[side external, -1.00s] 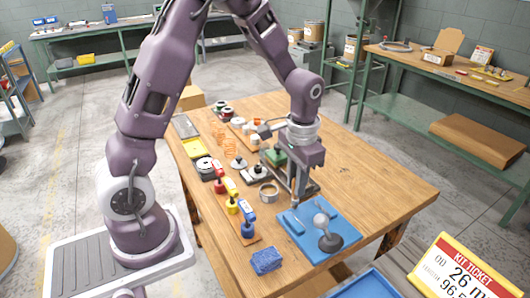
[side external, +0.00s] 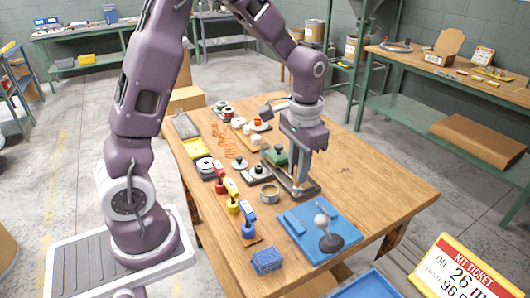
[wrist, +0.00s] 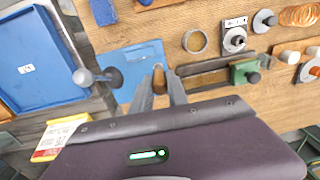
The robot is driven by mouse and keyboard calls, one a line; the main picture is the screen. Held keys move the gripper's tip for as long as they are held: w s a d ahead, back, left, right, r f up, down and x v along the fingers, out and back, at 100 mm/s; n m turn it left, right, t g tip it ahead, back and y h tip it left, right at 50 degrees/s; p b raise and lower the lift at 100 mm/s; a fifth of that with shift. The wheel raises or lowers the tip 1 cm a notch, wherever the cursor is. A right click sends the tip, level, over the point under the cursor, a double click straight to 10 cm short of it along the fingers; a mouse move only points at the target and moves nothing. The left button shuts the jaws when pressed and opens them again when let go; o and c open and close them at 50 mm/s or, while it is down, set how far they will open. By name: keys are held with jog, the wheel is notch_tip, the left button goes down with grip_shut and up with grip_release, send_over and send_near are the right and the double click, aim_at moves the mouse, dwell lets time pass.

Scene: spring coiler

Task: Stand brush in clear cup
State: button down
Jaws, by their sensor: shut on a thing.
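My gripper (wrist: 160,90) points down over the bench, close to the far-left edge of the blue mat, and also shows in the side view (side external: 299,188). It is shut on the brush (wrist: 159,76), of which only a brown end shows between the fingertips. The rest of the brush is hidden by the fingers, so its tilt cannot be told. The likely clear cup is a round, open-topped vessel (wrist: 194,41) with brown showing inside. It stands on the wood to the left of my gripper in the side view (side external: 270,193), apart from it.
The blue mat (side external: 300,243) bears a grey ball on a dark stand (side external: 331,241). A green block (wrist: 244,72) on a grey plate is close to my gripper. The bench's right side is clear.

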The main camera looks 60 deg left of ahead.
jog(key=shift+r, duration=0.55)
jog(key=shift+w+a, duration=0.1)
jog(key=w+a+n, duration=0.3)
jog(key=a, duration=1.1)
jog(key=w+a+n, duration=0.3)
jog(key=w+a, duration=0.1)
jog(key=a, duration=1)
jog(key=shift+s+d+f, duration=0.1)
jog(key=shift+f, duration=2.05)
send_over(265, 151)
jog(key=a, duration=0.1)
jog(key=shift+w+a+f, duration=0.1)
jog(key=shift+w+f, duration=0.1)
jog(key=shift+f, duration=0.9)
jog(key=shift+w+a+f, duration=0.1)
jog(key=shift+w+f, duration=0.1)
jog(key=shift+f, duration=0.9)
